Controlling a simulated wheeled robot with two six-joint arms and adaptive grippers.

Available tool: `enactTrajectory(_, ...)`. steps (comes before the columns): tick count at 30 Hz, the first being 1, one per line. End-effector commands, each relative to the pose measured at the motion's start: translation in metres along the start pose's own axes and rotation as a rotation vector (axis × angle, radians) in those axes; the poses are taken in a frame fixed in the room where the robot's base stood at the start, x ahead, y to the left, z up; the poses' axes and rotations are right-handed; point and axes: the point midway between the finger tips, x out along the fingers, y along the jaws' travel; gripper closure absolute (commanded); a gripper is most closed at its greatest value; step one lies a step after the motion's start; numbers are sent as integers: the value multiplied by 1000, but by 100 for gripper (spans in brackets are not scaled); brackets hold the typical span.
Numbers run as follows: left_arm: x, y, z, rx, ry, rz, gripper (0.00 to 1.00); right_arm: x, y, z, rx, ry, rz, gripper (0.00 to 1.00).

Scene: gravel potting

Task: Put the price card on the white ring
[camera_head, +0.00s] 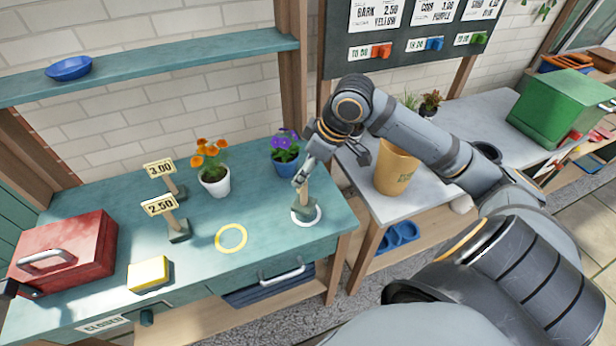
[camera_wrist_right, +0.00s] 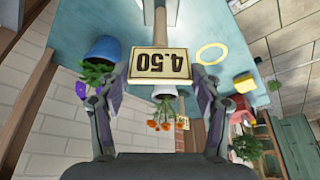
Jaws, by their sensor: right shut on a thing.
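The price card (camera_wrist_right: 161,65) reads 4.50 and appears upside down between the fingers in the right wrist view. In the head view its wooden post (camera_head: 305,196) stands roughly upright, with its foot low over or on the white ring (camera_head: 319,219). The ring shows around the foot; I cannot tell whether the foot touches the table. My right gripper (camera_head: 302,178) is shut on the price card from above. It hides the card's face in the head view. My left gripper is not in view.
A yellow ring (camera_head: 231,238) lies left of the white one. Cards 3.00 (camera_head: 160,168) and 2.50 (camera_head: 160,205) stand further left. An orange-flowered pot (camera_head: 215,180) and a blue pot (camera_head: 286,166) stand behind. A yellow sponge (camera_head: 148,272) and red toolbox (camera_head: 66,252) are at left.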

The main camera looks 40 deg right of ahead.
Motion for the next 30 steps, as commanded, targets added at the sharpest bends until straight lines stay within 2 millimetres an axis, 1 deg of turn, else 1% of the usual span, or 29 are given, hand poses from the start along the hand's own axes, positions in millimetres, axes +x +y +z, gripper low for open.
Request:
enactTrajectory(1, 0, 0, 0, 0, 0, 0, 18, 6, 6, 4, 2, -6, 2, 97)
enactTrajectory(2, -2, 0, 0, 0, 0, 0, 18, 11, 7, 6, 3, -6, 0, 97)
enactTrajectory(6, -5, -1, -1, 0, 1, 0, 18, 30, 5, 13, 2, -3, -2, 97)
enactTrajectory(9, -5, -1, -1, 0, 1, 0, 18, 34, 6, 15, 0, -2, 2, 97)
enactTrajectory(17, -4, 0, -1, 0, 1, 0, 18, 36, 6, 16, 0, -2, 2, 97)
enactTrajectory(18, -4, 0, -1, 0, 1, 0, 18, 36, 6, 16, 0, -3, 2, 32)
enactTrajectory(22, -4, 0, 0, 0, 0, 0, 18, 36, 6, 16, 0, -3, 2, 14)
enactTrajectory(23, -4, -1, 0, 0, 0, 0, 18, 36, 6, 16, 0, -3, 2, 12)
enactTrajectory(30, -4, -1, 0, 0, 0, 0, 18, 36, 6, 16, 0, -3, 2, 12)
